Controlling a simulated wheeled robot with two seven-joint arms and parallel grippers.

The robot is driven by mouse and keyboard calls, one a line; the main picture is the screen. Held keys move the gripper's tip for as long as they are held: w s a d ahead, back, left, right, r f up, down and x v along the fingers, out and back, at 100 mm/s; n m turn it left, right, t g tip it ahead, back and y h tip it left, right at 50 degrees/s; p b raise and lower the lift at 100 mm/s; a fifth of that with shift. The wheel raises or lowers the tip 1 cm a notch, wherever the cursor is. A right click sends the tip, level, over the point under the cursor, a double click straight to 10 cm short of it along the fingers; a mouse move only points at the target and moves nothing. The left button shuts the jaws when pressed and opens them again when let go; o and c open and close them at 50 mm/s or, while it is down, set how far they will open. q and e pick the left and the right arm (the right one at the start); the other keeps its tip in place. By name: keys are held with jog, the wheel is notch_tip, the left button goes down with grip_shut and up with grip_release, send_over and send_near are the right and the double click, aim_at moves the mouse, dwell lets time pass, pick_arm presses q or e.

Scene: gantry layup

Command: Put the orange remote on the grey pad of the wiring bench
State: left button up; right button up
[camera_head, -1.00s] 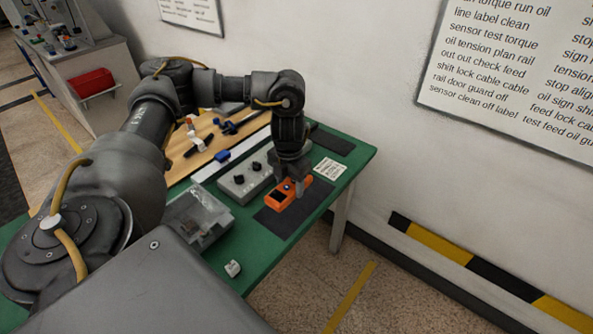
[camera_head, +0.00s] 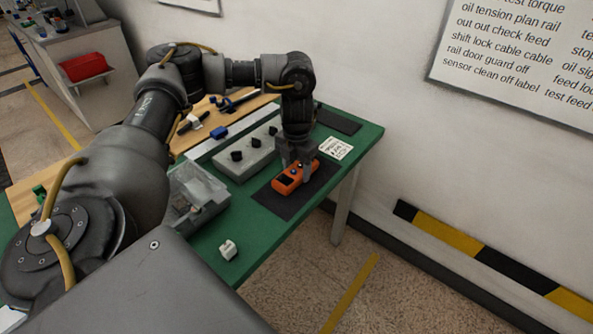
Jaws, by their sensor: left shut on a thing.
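The orange remote (camera_head: 286,181), with dark buttons, is over the dark grey pad (camera_head: 272,204) on the green wiring bench (camera_head: 247,236). My left gripper (camera_head: 295,170) comes down from above and is shut on the remote. The remote looks flat and at or very near the pad's surface; I cannot tell whether it touches. The fingers hide part of the remote. My right gripper is not in view.
A grey box with black knobs (camera_head: 246,155) stands left of the pad. A clear-lidded bin (camera_head: 196,192) and a small white block (camera_head: 228,249) are nearer. A white label (camera_head: 336,148) and a second dark pad (camera_head: 338,121) lie farther back. The wall is behind.

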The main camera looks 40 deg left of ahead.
aim_at(299, 171)
pick_arm(q)
jog(key=shift+s+a+f, duration=0.15)
jog(key=shift+a+f, duration=0.05)
jog(key=shift+f, duration=0.5)
jog(key=shift+d, duration=0.25)
jog(key=shift+f, duration=0.2)
jog(key=o, duration=1.2)
jog(key=shift+a, duration=0.1)
jog(key=shift+o, duration=0.2)
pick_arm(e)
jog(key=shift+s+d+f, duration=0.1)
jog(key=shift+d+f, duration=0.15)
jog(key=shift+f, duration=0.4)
pick_arm(q)
notch_tip(299, 171, up, 13)
jog(key=p, duration=0.2)
jog(key=shift+d, duration=0.45)
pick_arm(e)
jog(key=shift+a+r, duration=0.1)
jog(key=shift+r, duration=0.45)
pick_arm(q)
jog(key=shift+p, duration=0.3)
